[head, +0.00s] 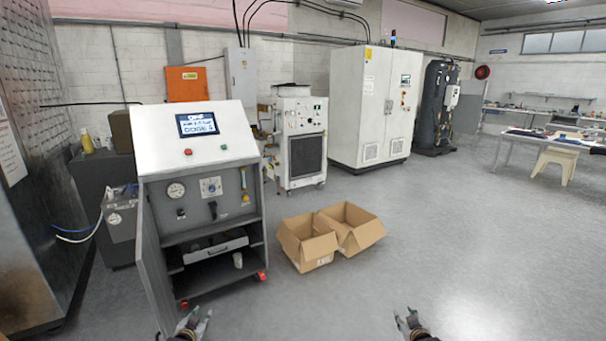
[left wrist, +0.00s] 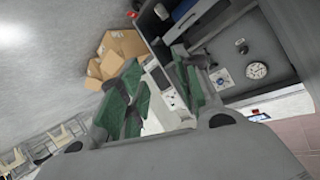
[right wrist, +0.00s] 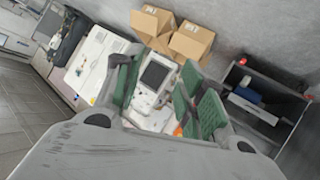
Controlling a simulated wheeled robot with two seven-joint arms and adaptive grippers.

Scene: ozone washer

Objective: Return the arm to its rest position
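My left gripper (head: 195,320) is low in the head view, in front of the grey washer cabinet (head: 205,170) and apart from it. Its green-padded fingers also show in the left wrist view (left wrist: 162,88), spread with nothing between them. My right gripper (head: 408,321) is at the bottom right of centre in the head view, over bare floor. Its fingers show in the right wrist view (right wrist: 160,88), spread and empty. Most of both arms is outside the head view.
The cabinet's door (head: 152,262) stands open, with a drawer tray (head: 215,246) and a small white cup (head: 238,260) inside. Two open cardboard boxes (head: 308,243) sit on the floor to its right. White machines (head: 375,105) line the wall.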

